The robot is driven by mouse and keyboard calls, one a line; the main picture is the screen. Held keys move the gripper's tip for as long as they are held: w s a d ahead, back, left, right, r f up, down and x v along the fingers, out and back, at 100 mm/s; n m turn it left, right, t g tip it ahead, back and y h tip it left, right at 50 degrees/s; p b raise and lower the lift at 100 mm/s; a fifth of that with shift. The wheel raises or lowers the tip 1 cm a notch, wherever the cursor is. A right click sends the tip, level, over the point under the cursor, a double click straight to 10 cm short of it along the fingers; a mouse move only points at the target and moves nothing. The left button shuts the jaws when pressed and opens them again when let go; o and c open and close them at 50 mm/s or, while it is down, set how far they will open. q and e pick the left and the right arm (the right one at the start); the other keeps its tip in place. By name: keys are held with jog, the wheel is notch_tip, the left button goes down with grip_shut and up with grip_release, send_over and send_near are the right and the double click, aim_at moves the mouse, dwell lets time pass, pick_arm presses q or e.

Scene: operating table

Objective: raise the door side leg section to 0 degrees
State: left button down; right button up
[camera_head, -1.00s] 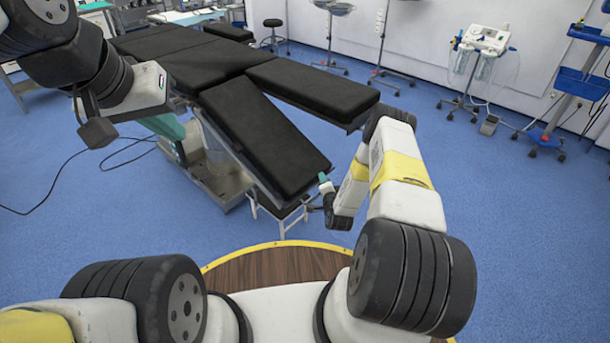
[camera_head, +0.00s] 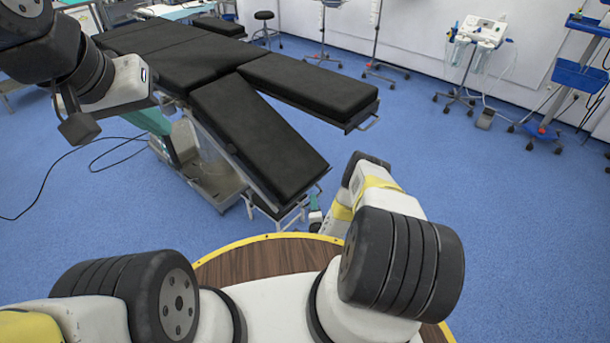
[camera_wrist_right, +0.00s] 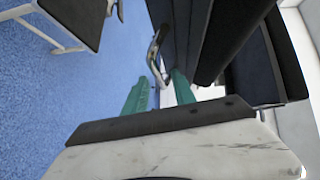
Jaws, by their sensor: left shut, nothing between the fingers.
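The operating table has two black leg sections at its near end. One leg section (camera_head: 262,140) slopes down toward me; the other leg section (camera_head: 310,88) lies level to its right. My right gripper (camera_head: 315,212) is at the low end of the sloping section, just below its edge. In the wrist view its teal fingers (camera_wrist_right: 160,92) are apart, with a curved metal handle (camera_wrist_right: 154,55) ahead of and between their tips. I cannot tell whether they touch it.
A white-framed step (camera_head: 280,217) stands under the sloping section's low end; its frame also shows in the wrist view (camera_wrist_right: 48,35). The table base (camera_head: 205,170) is on the left. A black cable lies on the floor at left.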

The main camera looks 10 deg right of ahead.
jog(key=shift+w+d+f, duration=0.1)
jog(key=shift+w, duration=0.7)
jog(key=shift+w+d+f, duration=0.1)
jog(key=shift+w, duration=0.65)
grip_shut()
jog(key=shift+r, duration=0.1)
